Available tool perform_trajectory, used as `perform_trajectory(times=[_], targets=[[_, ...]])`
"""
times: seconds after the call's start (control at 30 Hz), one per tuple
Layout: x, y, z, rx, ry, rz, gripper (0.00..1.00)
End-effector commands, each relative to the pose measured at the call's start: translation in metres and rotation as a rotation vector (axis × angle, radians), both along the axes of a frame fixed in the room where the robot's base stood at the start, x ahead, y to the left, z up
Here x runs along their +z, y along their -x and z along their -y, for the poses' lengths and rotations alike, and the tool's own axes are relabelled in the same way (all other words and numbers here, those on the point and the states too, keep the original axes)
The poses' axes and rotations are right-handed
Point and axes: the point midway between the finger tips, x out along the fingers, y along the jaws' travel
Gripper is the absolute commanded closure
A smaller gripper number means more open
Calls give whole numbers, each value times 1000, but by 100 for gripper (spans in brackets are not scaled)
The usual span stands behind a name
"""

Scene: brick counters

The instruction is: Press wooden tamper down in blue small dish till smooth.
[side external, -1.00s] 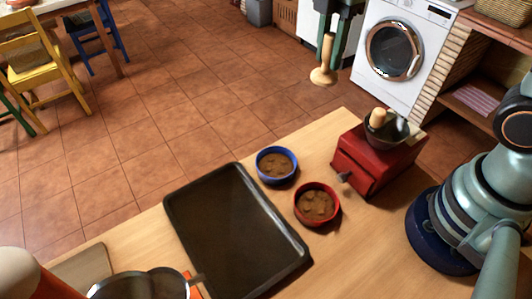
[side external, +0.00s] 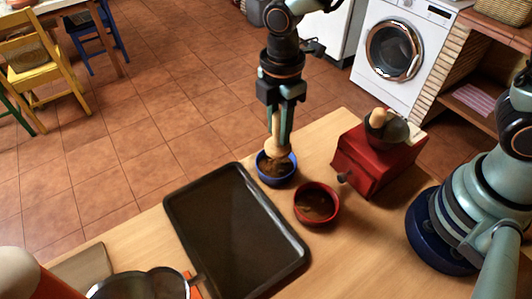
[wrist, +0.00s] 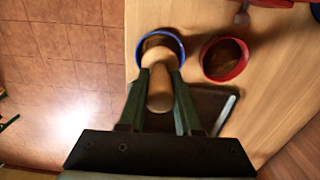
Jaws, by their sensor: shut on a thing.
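The wooden tamper (side external: 276,148) is held upright in my gripper (side external: 279,138), whose two fingers are shut on its handle. The blue small dish (side external: 276,180) stands on the counter with brown grounds in it. The tamper's round base is at the dish's opening, over the back part of the grounds; I cannot tell if it touches them. In the wrist view the tamper (wrist: 160,90) lies between the fingers (wrist: 160,78) and points at the blue dish (wrist: 182,47).
A red dish (side external: 332,217) with brown contents stands right beside the blue dish. A dark tray (side external: 235,235) lies to the left and front. A red coffee grinder (side external: 368,160) stands at the right. The counter's edge runs close behind the blue dish.

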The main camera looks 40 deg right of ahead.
Motion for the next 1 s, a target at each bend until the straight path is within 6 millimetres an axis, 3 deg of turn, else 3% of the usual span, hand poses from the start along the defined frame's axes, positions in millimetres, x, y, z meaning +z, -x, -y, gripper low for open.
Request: perform_trajectory(times=[0.5,1.0], targets=[[-41,0,1,0,1,-2,100],[-47,0,1,0,0,-1,100]])
